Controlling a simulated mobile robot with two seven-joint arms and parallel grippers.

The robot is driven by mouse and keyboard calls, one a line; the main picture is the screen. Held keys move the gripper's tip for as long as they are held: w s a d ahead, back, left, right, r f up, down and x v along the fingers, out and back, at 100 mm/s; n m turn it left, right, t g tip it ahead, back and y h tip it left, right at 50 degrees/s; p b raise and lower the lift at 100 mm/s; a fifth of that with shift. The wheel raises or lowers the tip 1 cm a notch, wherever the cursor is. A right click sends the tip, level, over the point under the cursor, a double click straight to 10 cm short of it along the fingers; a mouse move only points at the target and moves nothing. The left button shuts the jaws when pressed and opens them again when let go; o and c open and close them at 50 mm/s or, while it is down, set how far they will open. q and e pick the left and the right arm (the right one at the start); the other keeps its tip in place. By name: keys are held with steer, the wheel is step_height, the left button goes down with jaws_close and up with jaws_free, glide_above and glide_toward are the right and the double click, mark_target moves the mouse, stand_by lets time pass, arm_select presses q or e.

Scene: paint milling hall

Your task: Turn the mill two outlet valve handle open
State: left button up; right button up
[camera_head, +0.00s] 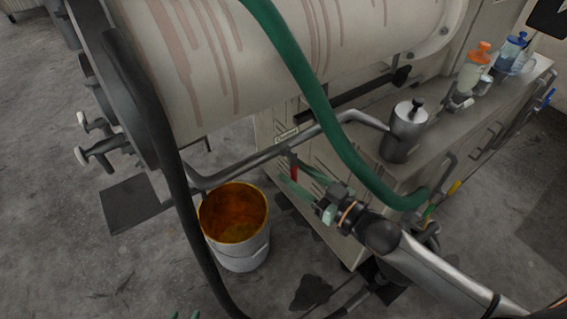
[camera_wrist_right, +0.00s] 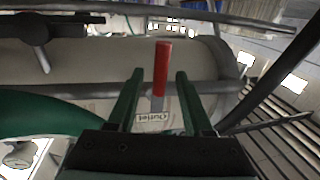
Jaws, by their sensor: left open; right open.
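The outlet valve handle (camera_head: 293,166) is a red lever hanging below a grey pipe on the near side of the big horizontal mill drum (camera_head: 290,60). In the right wrist view the red handle (camera_wrist_right: 161,65) stands between my green fingers, with a small "Outlet" label (camera_wrist_right: 152,117) behind. My right gripper (camera_head: 291,169) is open, its two fingers on either side of the handle with gaps to both. I cannot tell how deep the handle sits between them.
A white bucket (camera_head: 243,257) with orange paint inside stands on the floor below the pipe. A green hose (camera_head: 320,100) and a dark hose (camera_head: 160,130) cross the view. A metal canister (camera_head: 404,132) and bottles (camera_head: 475,66) stand on the cabinet top.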

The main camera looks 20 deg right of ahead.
steer(key=shift+x, duration=2.05)
jaws_close()
